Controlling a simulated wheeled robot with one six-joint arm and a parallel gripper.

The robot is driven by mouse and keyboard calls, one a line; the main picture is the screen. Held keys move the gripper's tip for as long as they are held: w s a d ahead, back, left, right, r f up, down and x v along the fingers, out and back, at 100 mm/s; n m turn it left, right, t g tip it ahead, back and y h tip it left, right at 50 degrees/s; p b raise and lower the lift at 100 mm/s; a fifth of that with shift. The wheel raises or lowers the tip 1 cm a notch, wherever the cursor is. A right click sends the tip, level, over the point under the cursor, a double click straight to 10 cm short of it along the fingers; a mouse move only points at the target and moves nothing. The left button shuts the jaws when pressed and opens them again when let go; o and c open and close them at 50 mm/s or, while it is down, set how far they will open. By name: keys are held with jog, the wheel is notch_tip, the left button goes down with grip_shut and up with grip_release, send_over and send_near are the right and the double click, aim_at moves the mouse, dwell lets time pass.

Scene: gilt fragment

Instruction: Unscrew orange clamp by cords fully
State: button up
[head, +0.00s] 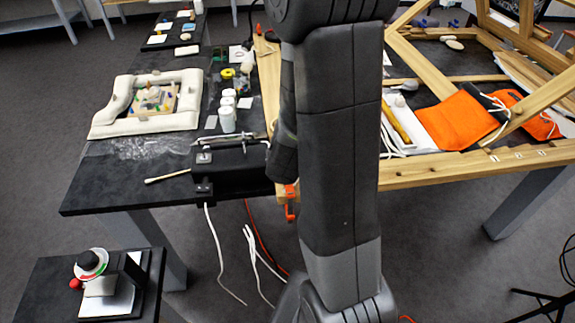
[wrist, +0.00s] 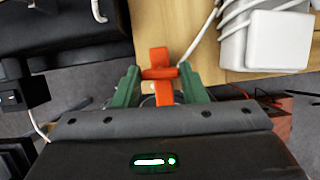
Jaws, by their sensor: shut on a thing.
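The orange clamp (head: 291,203) sits at the front edge of the wooden frame (head: 440,178), just left of my arm in the head view. In the wrist view the orange clamp (wrist: 159,57) lies against the wooden edge (wrist: 175,20), its bar pointing back towards my wrist. My gripper (wrist: 158,74) has its two green fingers shut on the clamp's orange cross part. The clamp's far jaw and the underside of the edge are hidden. White cords (head: 218,262) and an orange cord (head: 262,238) hang to the floor nearby.
A black box (head: 230,168) stands on the dark table left of the clamp. In the wrist view a white adapter (wrist: 280,42) with wound cord lies on the wood at right. Orange cloth (head: 457,122) lies inside the frame.

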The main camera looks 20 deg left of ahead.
jog(key=n+p, duration=0.1)
jog(key=n, duration=0.1)
jog(key=n+g+y+p, duration=0.1)
jog(key=n, duration=0.1)
jog(key=shift+w+d+r+n, duration=0.1)
jog(key=shift+w+d+n, duration=0.05)
jog(key=shift+n, duration=0.15)
jog(key=n+g, duration=0.1)
jog(key=n, duration=0.1)
jog(key=n+y+p, duration=0.1)
jog(key=n, duration=0.1)
jog(key=shift+w+d+n+g, duration=0.1)
jog(key=shift+w+n+g, duration=0.05)
jog(key=shift+n+g, duration=0.2)
jog(key=n+g, duration=0.2)
jog(key=n, duration=0.2)
jog(key=shift+w+n, duration=0.1)
jog(key=shift+n, duration=0.15)
jog(key=n+g, duration=0.1)
jog(key=n, duration=0.3)
jog(key=shift+w+n+g, duration=0.1)
jog(key=shift+n+g, duration=0.2)
jog(key=shift+g, duration=0.05)
jog(key=o, duration=1)
jog(key=shift+a+n, duration=0.2)
jog(key=shift+n, duration=0.1)
